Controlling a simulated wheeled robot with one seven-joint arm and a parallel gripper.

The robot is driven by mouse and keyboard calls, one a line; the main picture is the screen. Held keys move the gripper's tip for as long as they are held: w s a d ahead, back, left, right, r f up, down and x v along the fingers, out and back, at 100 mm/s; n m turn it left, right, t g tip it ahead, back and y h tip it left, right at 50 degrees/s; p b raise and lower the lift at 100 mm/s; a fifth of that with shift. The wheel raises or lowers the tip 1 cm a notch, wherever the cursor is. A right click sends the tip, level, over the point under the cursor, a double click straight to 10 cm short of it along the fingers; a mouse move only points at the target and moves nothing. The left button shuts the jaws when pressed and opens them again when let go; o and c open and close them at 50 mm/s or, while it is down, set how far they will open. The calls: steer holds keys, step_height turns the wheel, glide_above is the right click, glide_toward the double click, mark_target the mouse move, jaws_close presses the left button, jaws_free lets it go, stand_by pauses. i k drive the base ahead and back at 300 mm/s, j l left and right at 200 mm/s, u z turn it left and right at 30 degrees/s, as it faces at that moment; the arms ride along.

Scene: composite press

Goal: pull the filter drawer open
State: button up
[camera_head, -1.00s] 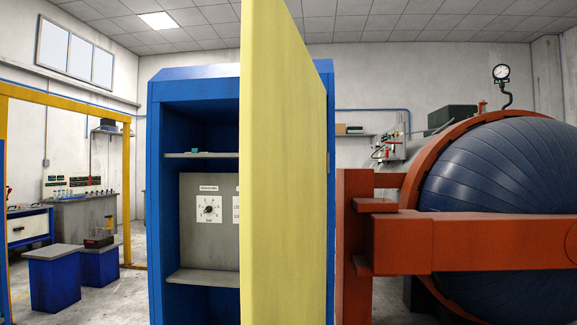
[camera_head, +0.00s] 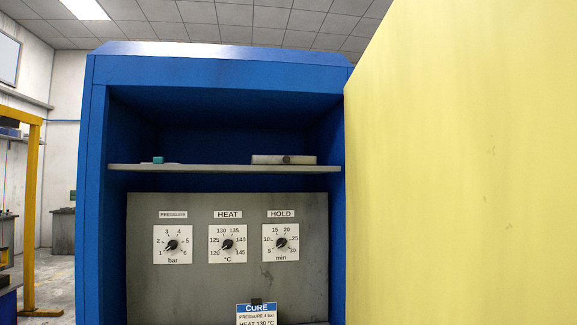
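No filter drawer can be made out in the head view. A blue cabinet (camera_head: 95,200) stands close in front of me, with its yellow door (camera_head: 465,170) swung open on the right. Inside is a grey panel (camera_head: 200,290) with a pressure dial (camera_head: 172,245), a heat dial (camera_head: 228,244) and a hold dial (camera_head: 281,243). A cure card (camera_head: 257,314) stands below them, cut off by the lower edge. The cabinet's lower part is out of frame. My gripper is not in view.
A grey shelf (camera_head: 215,169) above the panel bears a small teal item (camera_head: 158,160) and a flat grey item (camera_head: 284,160). The open door blocks the right side. A yellow post (camera_head: 31,220) and some open floor (camera_head: 55,270) show at the left.

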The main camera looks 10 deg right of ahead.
mark_target(256, 160)
steer(key=i+j+z, duration=0.1)
steer(key=j, duration=0.35)
steer(key=i+j+z, duration=0.1)
steer(key=j, duration=0.4)
steer(key=i+j+z, duration=0.15)
steer(key=j, duration=0.35)
steer(key=i+j+z, duration=0.1)
steer(key=j, duration=0.4)
